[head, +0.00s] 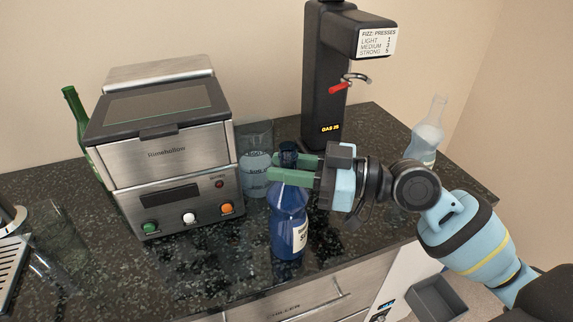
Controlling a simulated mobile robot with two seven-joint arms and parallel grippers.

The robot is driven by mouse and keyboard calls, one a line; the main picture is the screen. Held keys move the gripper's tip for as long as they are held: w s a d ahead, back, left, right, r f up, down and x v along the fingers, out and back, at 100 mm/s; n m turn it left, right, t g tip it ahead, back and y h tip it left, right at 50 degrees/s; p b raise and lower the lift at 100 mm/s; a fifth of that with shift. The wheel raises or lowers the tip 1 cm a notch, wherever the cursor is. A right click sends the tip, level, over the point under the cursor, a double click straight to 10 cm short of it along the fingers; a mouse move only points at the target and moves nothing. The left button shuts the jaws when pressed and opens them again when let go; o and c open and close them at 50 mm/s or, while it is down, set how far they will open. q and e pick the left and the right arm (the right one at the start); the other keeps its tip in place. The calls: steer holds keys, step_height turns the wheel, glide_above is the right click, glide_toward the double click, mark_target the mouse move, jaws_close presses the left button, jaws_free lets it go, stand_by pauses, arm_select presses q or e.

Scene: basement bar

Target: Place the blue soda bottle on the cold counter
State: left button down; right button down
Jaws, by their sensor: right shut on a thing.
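The blue soda bottle (287,222) is upright in the middle of the head view, with a dark cap and a white label at its lower right. My right gripper (280,172) comes in from the right and is shut on the bottle at its neck and shoulder. The bottle shows in front of the dark speckled counter (190,265), near its front edge. I cannot tell whether its base touches the counter top. My left gripper is not in view.
A steel machine with buttons (165,165) stands left of the bottle. A glass jug (255,160) is behind it. A black gas dispenser (325,85) stands at the back. A clear bottle (426,140) is at the right, a green bottle (72,105) at the left. A grey bin (437,298) is at lower right.

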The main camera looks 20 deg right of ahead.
steer(key=c, duration=1.2)
jaws_free()
steer(key=shift+s+a, duration=0.1)
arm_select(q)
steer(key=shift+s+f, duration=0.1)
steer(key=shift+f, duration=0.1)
arm_select(e)
steer(key=shift+f, duration=0.1)
steer(key=shift+r, duration=0.25)
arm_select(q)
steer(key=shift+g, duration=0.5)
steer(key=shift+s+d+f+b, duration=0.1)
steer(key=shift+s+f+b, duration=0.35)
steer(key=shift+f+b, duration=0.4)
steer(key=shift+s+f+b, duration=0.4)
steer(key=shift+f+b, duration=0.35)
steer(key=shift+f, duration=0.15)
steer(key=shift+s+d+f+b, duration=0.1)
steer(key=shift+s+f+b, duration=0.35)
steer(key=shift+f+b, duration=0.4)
arm_select(e)
steer(key=shift+v, duration=6)
